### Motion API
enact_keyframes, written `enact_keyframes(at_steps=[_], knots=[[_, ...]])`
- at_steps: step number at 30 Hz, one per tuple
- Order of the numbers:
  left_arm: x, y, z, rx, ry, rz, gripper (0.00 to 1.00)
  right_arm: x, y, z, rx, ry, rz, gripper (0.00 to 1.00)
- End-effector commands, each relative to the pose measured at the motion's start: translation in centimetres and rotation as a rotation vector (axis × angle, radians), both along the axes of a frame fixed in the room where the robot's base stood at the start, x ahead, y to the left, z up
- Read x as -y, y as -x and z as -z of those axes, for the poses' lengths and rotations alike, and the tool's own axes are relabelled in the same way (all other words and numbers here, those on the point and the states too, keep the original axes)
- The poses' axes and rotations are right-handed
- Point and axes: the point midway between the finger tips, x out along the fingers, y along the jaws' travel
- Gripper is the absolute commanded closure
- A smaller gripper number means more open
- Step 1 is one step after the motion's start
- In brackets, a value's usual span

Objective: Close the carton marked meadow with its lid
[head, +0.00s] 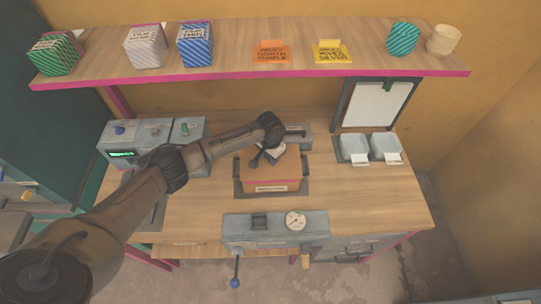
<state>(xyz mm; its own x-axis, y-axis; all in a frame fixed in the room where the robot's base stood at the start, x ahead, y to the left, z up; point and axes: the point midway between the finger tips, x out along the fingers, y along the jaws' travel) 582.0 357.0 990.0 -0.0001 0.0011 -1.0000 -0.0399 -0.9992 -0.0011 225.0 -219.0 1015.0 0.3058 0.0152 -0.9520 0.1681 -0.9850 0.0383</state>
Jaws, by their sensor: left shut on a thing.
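An orange-brown carton (272,186) stands in a dark tray-like holder (306,187) in the middle of the bench. A pale label is on its front, too small to read, so I cannot confirm the meadow mark. A flat orange-brown top, which looks like the lid (290,165), lies over it; I cannot tell whether it is fully seated. My left gripper (256,162) reaches in from the left and is shut at the top of the lid. The fingers and wrist hide the grasp and part of the lid's far side. My right gripper is not in view.
A press unit with a gauge (296,220) and lever stands at the front edge. A control box (152,133) stands at back left. Two pale bins (354,148) and a clipboard (378,103) are at back right. The bench right of the carton (370,200) is clear.

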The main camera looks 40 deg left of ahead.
Motion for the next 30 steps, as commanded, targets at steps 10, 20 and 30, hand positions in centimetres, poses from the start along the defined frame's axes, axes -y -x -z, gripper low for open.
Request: enact_keyframes(at_steps=[10,20,30], knots=[[0.03,-0.02,0.02,0.001,0.000,0.001,0.89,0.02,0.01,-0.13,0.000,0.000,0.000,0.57],[0.03,-0.02,0.02,0.001,0.000,0.000,0.47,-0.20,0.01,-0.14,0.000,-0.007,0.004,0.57],[0.03,-0.01,0.03,0.000,0.000,0.000,0.30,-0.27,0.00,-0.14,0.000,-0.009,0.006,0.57]])
